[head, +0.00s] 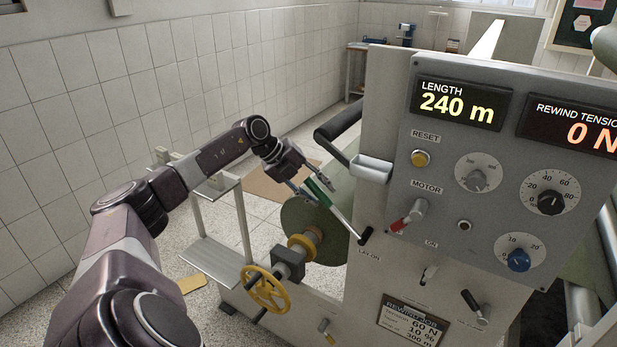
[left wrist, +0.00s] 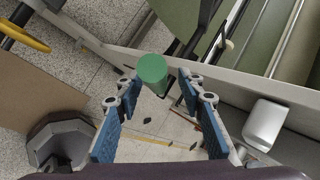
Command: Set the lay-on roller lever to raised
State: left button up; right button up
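The lay-on roller lever is a thin metal rod with a green grip (head: 318,194). It runs up and left from a dark pivot (head: 366,235) beside the "LAY-ON" label on the machine's front. In the left wrist view the green grip (left wrist: 152,70) shows end-on between the fingertips, with gaps at both sides. My left gripper (head: 320,189) is open around or just short of the grip; I cannot tell how deep the grip sits between the fingers. The blue finger pads (left wrist: 160,85) are apart. My right gripper is not in view.
The control panel (head: 445,165) with knobs and a red motor switch (head: 408,216) stands right of the lever. A yellow handwheel (head: 264,289) is below left.

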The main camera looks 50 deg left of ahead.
pick_arm(q)
jog(key=v, duration=1.1)
jog(key=shift+r, duration=0.15)
jog(key=shift+d, duration=0.15)
